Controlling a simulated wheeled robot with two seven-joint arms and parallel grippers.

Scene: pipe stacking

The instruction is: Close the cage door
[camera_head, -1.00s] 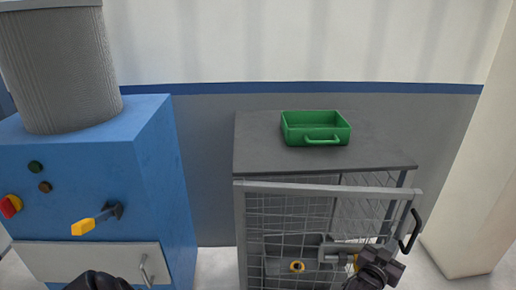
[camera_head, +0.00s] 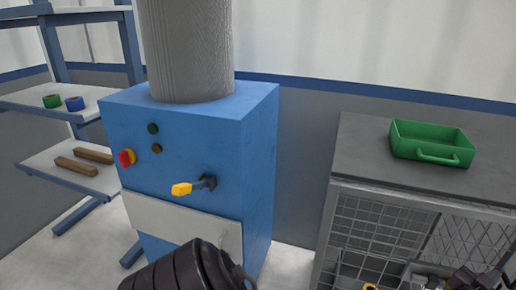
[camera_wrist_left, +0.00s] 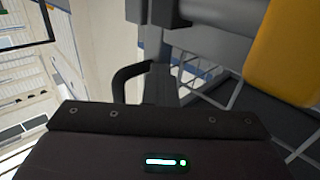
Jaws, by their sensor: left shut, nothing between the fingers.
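The cage (camera_head: 346,150) stands at the right with a grey top. Its wire-mesh door (camera_head: 372,228) hangs on the front and appears ajar, its frame standing out from the cage. My left gripper (camera_head: 448,281) is low at the right edge of the head view, in front of the mesh, largely cut off by the frame; it is shut and empty. In the left wrist view the black door handle (camera_wrist_left: 127,82) is just beyond the gripper housing. Whether the gripper touches the door cannot be told. My right gripper is not in view.
A green tray (camera_head: 430,143) sits on the cage top. A blue machine (camera_head: 255,150) with a yellow-tipped lever (camera_head: 184,189) stands left of the cage. A shelf rack (camera_head: 70,122) holding tape rolls and brown bars is at far left. A narrow floor gap separates machine and cage.

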